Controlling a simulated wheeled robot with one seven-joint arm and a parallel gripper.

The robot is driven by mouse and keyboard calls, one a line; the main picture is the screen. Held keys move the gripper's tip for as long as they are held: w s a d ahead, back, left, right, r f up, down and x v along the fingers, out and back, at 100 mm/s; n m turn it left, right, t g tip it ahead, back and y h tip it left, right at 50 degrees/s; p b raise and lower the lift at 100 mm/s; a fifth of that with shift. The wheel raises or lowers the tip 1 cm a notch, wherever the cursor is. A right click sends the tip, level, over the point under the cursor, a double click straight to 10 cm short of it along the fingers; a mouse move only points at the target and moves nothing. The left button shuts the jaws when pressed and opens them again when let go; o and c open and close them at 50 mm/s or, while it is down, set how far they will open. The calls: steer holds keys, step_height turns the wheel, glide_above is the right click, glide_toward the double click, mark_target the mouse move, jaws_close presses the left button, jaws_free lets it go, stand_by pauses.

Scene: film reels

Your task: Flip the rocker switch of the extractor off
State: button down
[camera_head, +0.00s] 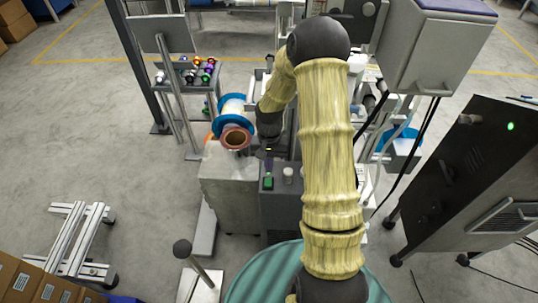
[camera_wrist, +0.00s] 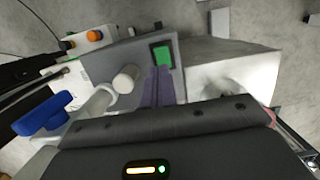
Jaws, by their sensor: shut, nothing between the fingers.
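The extractor is a grey box (camera_head: 285,210) at the middle of the head view, and its grey top (camera_wrist: 105,68) shows in the wrist view. A green rocker switch (camera_head: 268,183) sits on its top near the edge; it also shows in the wrist view (camera_wrist: 162,56) with a dark surround. I cannot tell which side of the rocker is pressed. My gripper (camera_wrist: 161,70) has purple fingers, shut and empty, with the tips close beside the switch. I cannot tell whether they touch it. In the head view my forearm and wrist hide part of the area behind.
A white cylindrical post (camera_wrist: 125,78) stands on the extractor near the switch. A pale box (camera_head: 228,190) adjoins it on the left in the head view. A blue-flanged spool (camera_head: 231,107) is behind. A dark cabinet (camera_head: 470,170) stands right. Open floor lies left.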

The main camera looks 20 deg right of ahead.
mark_target(269, 184)
steer(key=f, duration=0.4)
steer(key=s+f, duration=0.1)
steer(key=f, duration=0.1)
steer(key=shift+a, duration=0.2)
